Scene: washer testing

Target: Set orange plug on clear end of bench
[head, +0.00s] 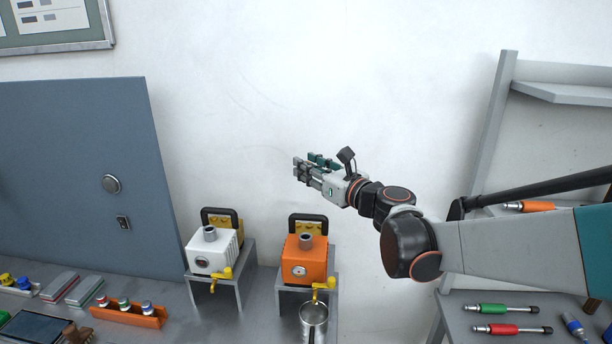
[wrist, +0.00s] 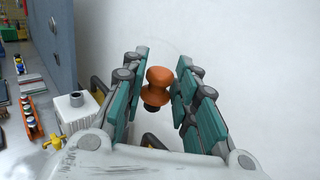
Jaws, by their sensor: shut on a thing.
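My gripper (head: 303,168) is high in front of the white wall, above the two machines. In the wrist view its teal-padded fingers (wrist: 162,86) are closed around the orange plug (wrist: 160,80), which has a rounded knob, a flared collar and a dark lower end. The plug is hidden in the head view. The grey bench (head: 262,308) runs along the bottom of the head view, well below my gripper. Bare grey surface shows between and beside the machine stands.
A white machine (head: 205,262) and an orange machine (head: 303,268) stand on grey stands, with yellow taps and a metal cup (head: 313,318) in front. An orange rack (head: 128,314) of small bottles is at left. A shelf frame (head: 487,150) with screwdriver-like tools is at right.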

